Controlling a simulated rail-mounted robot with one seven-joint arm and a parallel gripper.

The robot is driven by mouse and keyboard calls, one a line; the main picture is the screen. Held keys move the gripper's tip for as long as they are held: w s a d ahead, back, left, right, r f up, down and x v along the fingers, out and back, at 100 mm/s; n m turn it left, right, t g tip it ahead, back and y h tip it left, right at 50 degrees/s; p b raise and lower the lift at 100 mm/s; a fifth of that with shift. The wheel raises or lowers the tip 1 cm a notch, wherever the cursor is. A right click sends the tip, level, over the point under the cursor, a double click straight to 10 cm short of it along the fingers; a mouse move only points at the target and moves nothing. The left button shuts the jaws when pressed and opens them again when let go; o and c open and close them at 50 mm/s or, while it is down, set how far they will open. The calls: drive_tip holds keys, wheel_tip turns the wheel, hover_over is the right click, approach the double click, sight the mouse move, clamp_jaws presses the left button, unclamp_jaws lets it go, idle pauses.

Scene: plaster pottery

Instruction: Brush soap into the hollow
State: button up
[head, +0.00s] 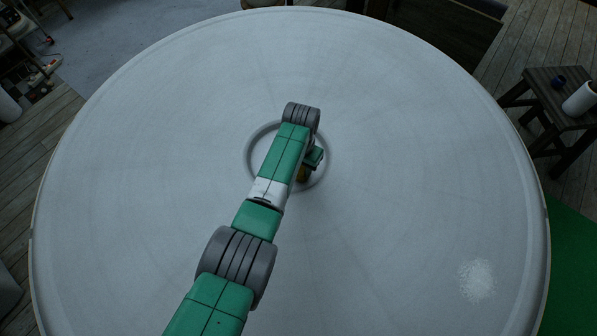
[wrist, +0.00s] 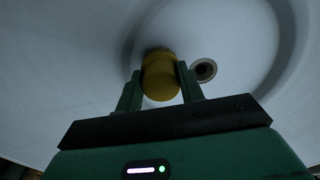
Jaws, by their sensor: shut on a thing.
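The hollow (head: 258,145) is a round recess with a raised ring in the middle of a large white plaster disc (head: 400,130). My arm covers much of it in the head view. In the wrist view its curved wall (wrist: 262,82) runs along the right. My gripper (wrist: 160,84) is shut on a yellow, rounded thing, perhaps the brush (wrist: 160,75), held between the two green fingers. Its far end points toward the white surface, with a dark shadow beside it. I cannot tell whether it touches. No soap can be made out.
A small dark-rimmed hole (wrist: 204,70) lies right of the yellow thing. A pale speckled patch (head: 477,281) is on the disc at lower right. A dark stool (head: 556,92) with a white roll (head: 581,98) stands beyond the right edge. The disc is otherwise bare.

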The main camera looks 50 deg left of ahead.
drive_tip(key=shift+w+a+f+b, duration=0.1)
drive_tip(key=shift+w+f+b, duration=0.25)
drive_tip(key=shift+w+f, duration=0.1)
drive_tip(key=shift+w+r+b, duration=0.15)
drive_tip(key=shift+b, duration=0.25)
drive_tip(key=w+b, duration=0.1)
drive_tip(key=b, duration=0.1)
drive_tip(key=w+b, duration=0.1)
drive_tip(key=b, duration=0.1)
drive_tip(key=shift+w+a+f, duration=0.15)
drive_tip(key=shift+a+f, duration=0.05)
drive_tip(key=w+b, duration=0.1)
drive_tip(key=b, duration=0.1)
drive_tip(key=shift+a+b, duration=0.1)
drive_tip(key=shift+b, duration=0.25)
drive_tip(key=shift+w+r+b, duration=0.15)
drive_tip(key=shift+r+b, duration=0.25)
drive_tip(key=shift+w+f+b, duration=0.45)
drive_tip(key=shift+b, duration=0.7)
drive_tip(key=w+b, duration=0.1)
drive_tip(key=b, duration=0.3)
drive_tip(key=shift+w+a, duration=0.15)
drive_tip(key=shift+w+b, duration=0.1)
drive_tip(key=shift+b, duration=0.5)
